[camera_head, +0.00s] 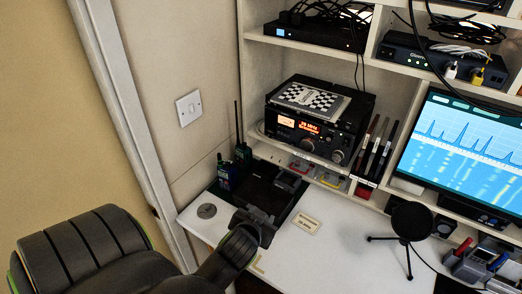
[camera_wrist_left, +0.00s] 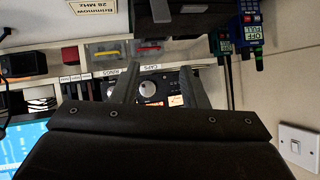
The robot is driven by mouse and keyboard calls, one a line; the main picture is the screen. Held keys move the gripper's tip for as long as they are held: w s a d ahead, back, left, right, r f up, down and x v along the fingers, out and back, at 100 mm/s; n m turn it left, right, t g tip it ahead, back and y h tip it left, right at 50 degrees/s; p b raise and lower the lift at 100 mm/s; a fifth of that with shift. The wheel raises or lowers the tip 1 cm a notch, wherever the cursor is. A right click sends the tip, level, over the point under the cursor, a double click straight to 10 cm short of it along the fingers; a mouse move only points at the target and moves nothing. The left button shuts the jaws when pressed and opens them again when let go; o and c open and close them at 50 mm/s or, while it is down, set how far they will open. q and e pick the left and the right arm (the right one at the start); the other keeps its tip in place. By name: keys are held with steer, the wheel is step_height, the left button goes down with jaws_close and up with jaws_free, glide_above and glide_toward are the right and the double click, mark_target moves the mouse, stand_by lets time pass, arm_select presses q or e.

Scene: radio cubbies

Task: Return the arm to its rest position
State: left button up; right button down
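My left arm (camera_head: 95,255) comes in from the lower left in the head view. My right arm and gripper are not in view.
Handheld radios (camera_head: 243,150) stand by the left wall. A round black microphone (camera_head: 411,220) stands on the right.

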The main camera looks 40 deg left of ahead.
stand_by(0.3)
arm_select(q)
steer(key=s+d+f+m+g+h, duration=0.1)
steer(key=s+d+f+g+h, duration=0.15)
steer(key=s, duration=0.65)
steer(key=s+d+f+m+g+h, duration=0.15)
steer(key=s+g, duration=0.25)
steer(key=s, duration=0.5)
step_height(320, 180, down, 25)
steer(key=a+g, duration=0.1)
steer(key=g, duration=0.1)
steer(key=s+d+f, duration=0.1)
steer(key=s+f, duration=1.3)
steer(key=s, duration=0.1)
steer(key=shift+s+f+n+g, duration=0.2)
steer(key=shift+n+g, duration=0.15)
steer(key=shift+n, duration=0.1)
